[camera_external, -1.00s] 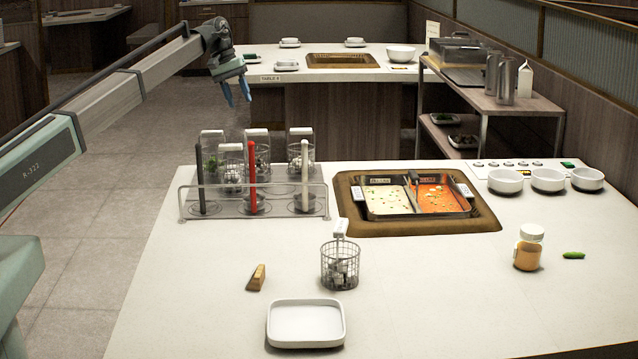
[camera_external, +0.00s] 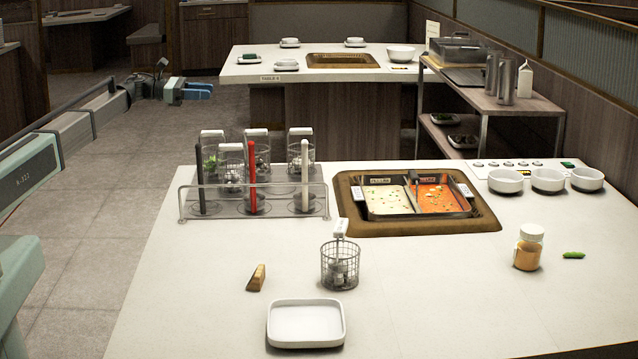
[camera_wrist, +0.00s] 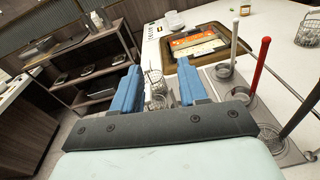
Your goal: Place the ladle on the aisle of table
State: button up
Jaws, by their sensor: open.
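Three upright long-handled utensils that look like ladles stand in a metal rack (camera_external: 278,207) at the table's left: a black one (camera_external: 201,178), a red one (camera_external: 252,172) and a white one (camera_external: 305,175). Their lower ends sit in round holders. A short dark handle (camera_external: 414,178) also stands at the divided pot's middle; I cannot tell what it belongs to. My gripper (camera_external: 200,89) is open and empty, up beyond the rack's left, fingers pointing right. In the wrist view, my gripper (camera_wrist: 158,66) shows blue fingers apart, with the white (camera_wrist: 234,40) and red (camera_wrist: 260,65) handles to their right.
The white table (camera_external: 430,300) holds a two-part soup pot (camera_external: 390,203), wire baskets (camera_external: 340,268), a square white dish (camera_external: 305,322), a jar (camera_external: 528,250) and bowls (camera_external: 547,180). A shelf cart (camera_external: 530,103) stands behind. The table's front right is mostly clear.

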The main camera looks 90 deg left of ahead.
jog(key=s+n, duration=0.1)
jog(key=t, duration=0.1)
send_near(246, 147)
jog(key=shift+n+y, duration=0.3)
jog(key=shift+n, duration=0.1)
jog(key=shift+w+a+r, duration=0.1)
jog(key=shift+w+r, duration=0.3)
jog(key=shift+w, duration=1.25)
jog(key=shift+w+r, duration=0.35)
jog(key=shift+w, duration=1.35)
jog(key=shift+w+a+r, duration=0.1)
jog(key=shift+w+r, duration=0.3)
jog(key=shift+w, duration=1.25)
jog(key=shift+c, duration=0.2)
grip_shut()
